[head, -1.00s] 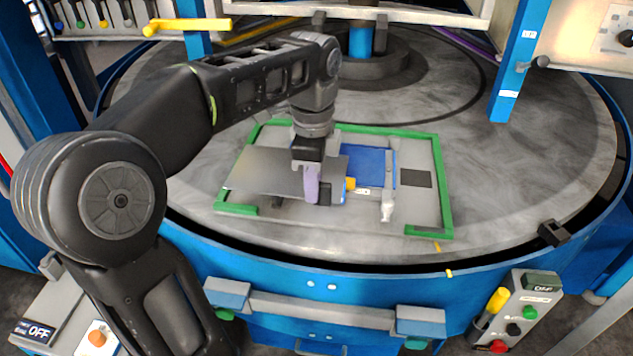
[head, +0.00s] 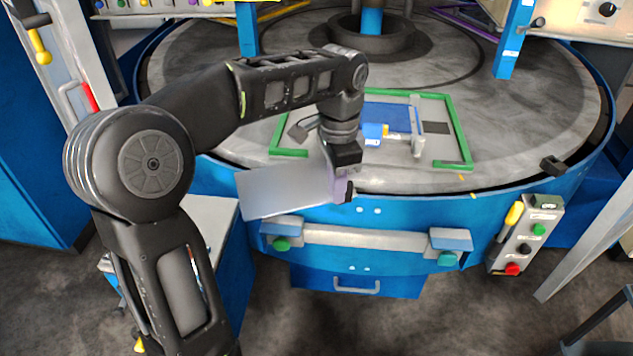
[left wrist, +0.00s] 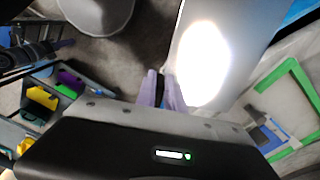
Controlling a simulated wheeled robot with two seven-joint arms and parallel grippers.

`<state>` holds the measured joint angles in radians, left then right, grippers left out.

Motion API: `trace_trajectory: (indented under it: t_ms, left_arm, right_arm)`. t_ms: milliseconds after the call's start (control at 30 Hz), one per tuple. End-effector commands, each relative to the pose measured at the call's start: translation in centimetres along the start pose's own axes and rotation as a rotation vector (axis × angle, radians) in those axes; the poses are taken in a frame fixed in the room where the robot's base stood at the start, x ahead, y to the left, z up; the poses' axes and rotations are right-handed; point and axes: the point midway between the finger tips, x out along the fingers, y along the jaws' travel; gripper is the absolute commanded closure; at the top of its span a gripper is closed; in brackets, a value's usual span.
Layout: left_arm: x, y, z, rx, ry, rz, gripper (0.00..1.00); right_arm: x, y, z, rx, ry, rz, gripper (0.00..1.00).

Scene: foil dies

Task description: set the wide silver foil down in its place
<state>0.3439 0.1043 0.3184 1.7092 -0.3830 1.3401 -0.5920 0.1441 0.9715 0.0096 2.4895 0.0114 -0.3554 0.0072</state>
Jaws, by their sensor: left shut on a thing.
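The wide silver foil (head: 283,191) is a flat, plain grey sheet. My left gripper (head: 343,187) is shut on its right end in the head view and holds it up in front of the round table's blue rim. In the left wrist view the foil (left wrist: 228,50) shows a bright glare, and the lavender fingers of my left gripper (left wrist: 167,92) are at its edge. The green-framed plate (head: 459,130) lies on the table behind the gripper, with a blue pad (head: 388,113) on it. My right gripper is not in view.
The round grey table (head: 560,110) has a blue rim with a bar and green buttons below. A control box (head: 523,235) stands at its right. A blue cabinet with a pale top (head: 215,220) is partly behind my arm. The left wrist view shows yellow (left wrist: 42,97) and purple (left wrist: 70,80) blocks.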

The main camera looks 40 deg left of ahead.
Motion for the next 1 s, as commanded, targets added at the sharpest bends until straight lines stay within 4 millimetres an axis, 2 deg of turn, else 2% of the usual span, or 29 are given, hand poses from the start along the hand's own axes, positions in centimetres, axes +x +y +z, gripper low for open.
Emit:
trace_trajectory:
  t_ms: [267,400,533,700,1000]
  left_arm:
    - [3.1,1.3,-5.2,-0.269,-0.002,0.002,1.00]
    - [5.2,2.6,-8.5,-0.447,-0.004,-0.001,1.00]
    - [6.7,3.7,-10.7,-0.582,-0.005,-0.007,1.00]
    - [7.3,4.2,-11.7,-0.653,-0.003,-0.010,1.00]
    - [7.3,4.2,-11.7,-0.656,-0.003,-0.010,1.00]
  right_arm:
    - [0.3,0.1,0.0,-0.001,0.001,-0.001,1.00]
    - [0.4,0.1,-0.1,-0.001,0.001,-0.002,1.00]
    - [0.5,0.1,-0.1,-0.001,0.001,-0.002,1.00]
    - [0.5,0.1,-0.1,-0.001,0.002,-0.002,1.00]
    - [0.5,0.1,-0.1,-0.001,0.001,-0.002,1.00]
